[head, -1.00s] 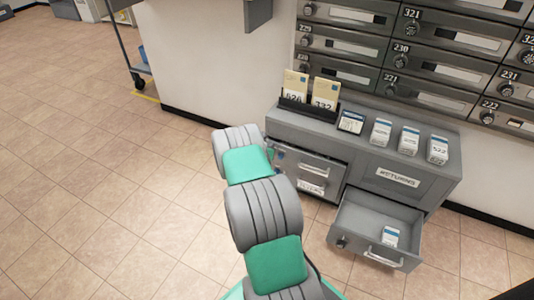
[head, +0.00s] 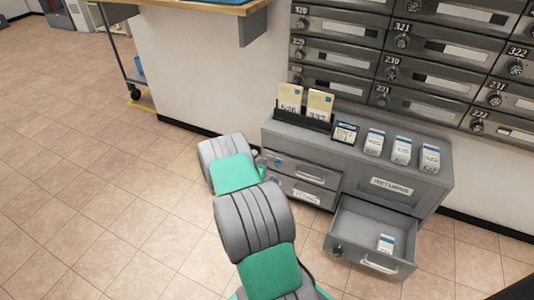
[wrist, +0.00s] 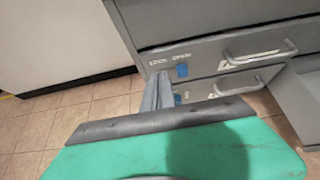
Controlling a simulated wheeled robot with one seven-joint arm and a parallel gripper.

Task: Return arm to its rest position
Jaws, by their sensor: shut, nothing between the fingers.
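My arm, green and grey, rises from the bottom of the head view and reaches toward the left end of a grey cabinet (head: 370,188). In the head view my gripper is mostly hidden behind my arm.
The lower right drawer (head: 345,222) stands open with a white box (head: 386,243) inside. On the cabinet are a card holder (head: 301,120), a dark device (head: 345,132) and three white boxes (head: 401,150). Mailboxes (head: 430,70) line the wall. Tiled floor (head: 90,200) at left is clear.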

